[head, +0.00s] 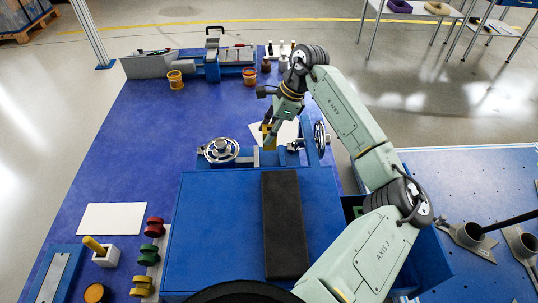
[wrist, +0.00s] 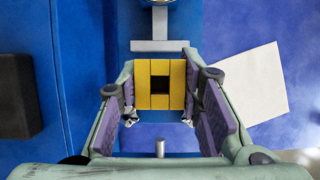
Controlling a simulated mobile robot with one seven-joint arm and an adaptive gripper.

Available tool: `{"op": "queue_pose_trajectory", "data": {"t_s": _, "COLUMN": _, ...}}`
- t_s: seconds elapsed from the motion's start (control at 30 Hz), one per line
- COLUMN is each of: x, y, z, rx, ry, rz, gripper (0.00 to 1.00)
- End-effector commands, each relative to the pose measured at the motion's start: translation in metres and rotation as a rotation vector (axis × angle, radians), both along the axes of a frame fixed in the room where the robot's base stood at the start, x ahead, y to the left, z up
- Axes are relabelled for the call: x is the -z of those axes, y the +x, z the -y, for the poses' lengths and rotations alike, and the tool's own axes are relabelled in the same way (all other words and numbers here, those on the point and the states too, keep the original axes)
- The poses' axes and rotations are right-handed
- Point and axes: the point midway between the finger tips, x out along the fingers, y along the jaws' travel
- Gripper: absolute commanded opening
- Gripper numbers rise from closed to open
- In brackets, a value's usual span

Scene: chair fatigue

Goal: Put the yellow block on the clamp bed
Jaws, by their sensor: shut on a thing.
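The yellow block (wrist: 161,102) has a dark square opening in its middle. It sits between the two purple-padded fingers of my gripper (wrist: 160,95) in the wrist view. In the head view my gripper (head: 271,128) points down with the yellow block (head: 269,143) at its tips, partly hidden by the fingers. The block is over the blue clamp bed (head: 272,160), between the clamp's handwheels, left (head: 221,150) and right (head: 320,137). A grey clamp jaw (wrist: 160,45) lies just beyond the block in the wrist view. I cannot tell whether the block touches the bed.
A black pad (head: 284,222) lies on the blue box top in front of the clamp. A white sheet (wrist: 249,95) lies beside the clamp. Coloured knobs (head: 148,252) and a second white sheet (head: 112,218) are at the left. Another fixture (head: 212,65) stands at the back.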

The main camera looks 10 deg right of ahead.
Motion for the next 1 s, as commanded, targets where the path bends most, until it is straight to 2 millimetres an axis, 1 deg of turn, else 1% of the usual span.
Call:
{"op": "queue_pose_trajectory", "data": {"t_s": 0.1, "x": 0.020, "y": -0.001, "z": -0.001, "rx": -0.001, "ry": 0.004, "rz": -0.002, "gripper": 0.00}}
{"op": "queue_pose_trajectory", "data": {"t_s": 0.2, "x": 0.034, "y": 0.000, "z": -0.001, "rx": -0.002, "ry": 0.004, "rz": 0.001, "gripper": 0.00}}
{"op": "queue_pose_trajectory", "data": {"t_s": 0.37, "x": 0.046, "y": 0.000, "z": -0.001, "rx": -0.003, "ry": 0.003, "rz": 0.001, "gripper": 0.00}}
{"op": "queue_pose_trajectory", "data": {"t_s": 0.6, "x": 0.076, "y": -0.001, "z": -0.001, "rx": -0.004, "ry": 0.003, "rz": 0.000, "gripper": 0.00}}
{"op": "queue_pose_trajectory", "data": {"t_s": 0.67, "x": 0.079, "y": 0.000, "z": -0.001, "rx": -0.004, "ry": 0.002, "rz": 0.001, "gripper": 0.00}}
{"op": "queue_pose_trajectory", "data": {"t_s": 0.87, "x": 0.080, "y": 0.000, "z": -0.001, "rx": -0.005, "ry": 0.001, "rz": 0.002, "gripper": 0.00}}
{"op": "queue_pose_trajectory", "data": {"t_s": 1.0, "x": 0.084, "y": 0.000, "z": -0.001, "rx": -0.005, "ry": 0.001, "rz": 0.002, "gripper": 0.00}}
